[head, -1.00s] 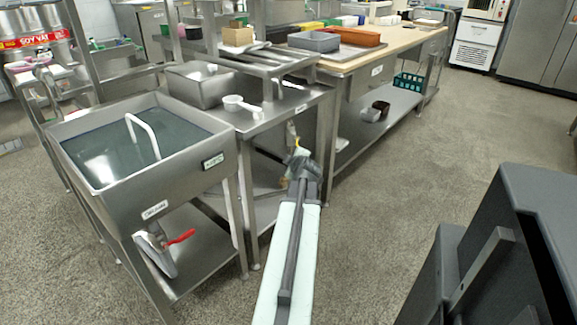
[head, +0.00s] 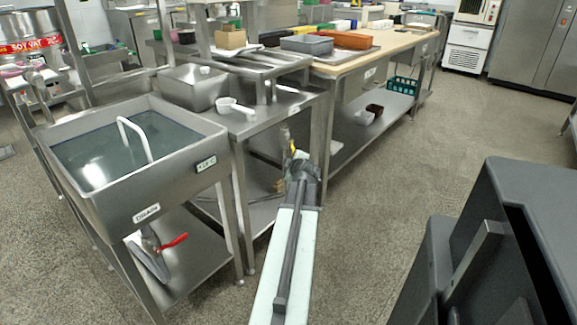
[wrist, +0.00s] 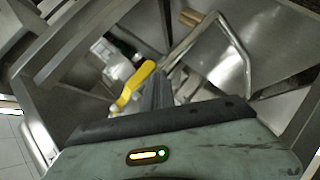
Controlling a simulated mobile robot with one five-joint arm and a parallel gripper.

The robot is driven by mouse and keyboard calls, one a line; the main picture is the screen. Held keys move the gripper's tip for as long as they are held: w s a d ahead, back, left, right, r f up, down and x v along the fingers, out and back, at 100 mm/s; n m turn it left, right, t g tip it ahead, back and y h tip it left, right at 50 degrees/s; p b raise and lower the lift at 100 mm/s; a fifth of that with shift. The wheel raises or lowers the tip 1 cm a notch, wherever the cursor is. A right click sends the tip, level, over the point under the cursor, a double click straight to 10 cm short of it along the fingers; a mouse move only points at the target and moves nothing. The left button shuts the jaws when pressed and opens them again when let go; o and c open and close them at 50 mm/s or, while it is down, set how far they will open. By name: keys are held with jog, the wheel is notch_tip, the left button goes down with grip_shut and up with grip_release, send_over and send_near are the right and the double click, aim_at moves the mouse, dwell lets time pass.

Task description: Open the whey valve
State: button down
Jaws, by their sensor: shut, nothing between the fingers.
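A valve lever with a yellow handle (wrist: 136,84) shows in the wrist view, just left of my gripper's fingers (wrist: 156,92). The fingers are shut and empty, pointing away under the side table; I cannot tell whether they touch the lever. In the head view my gripper (head: 300,160) is at the table's near right leg, with a bit of yellow (head: 292,148) just beyond it. Another valve with a red handle (head: 172,242) hangs under the basin (head: 150,190), which carries a small label. No readable label tells me which valve is the whey one.
A steel side table (head: 262,122) with a white scoop (head: 232,105) stands right of the basin. A bent metal tube (wrist: 215,22) lies beyond my fingers on the right. A long worktop (head: 385,55) stands behind. Open floor (head: 400,170) lies to the right.

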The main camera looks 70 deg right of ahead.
jog(key=shift+s, duration=0.15)
jog(key=p+v, duration=0.3)
jog(key=v, duration=0.4)
jog(key=shift+a, duration=0.35)
jog(key=shift+s+r, duration=0.1)
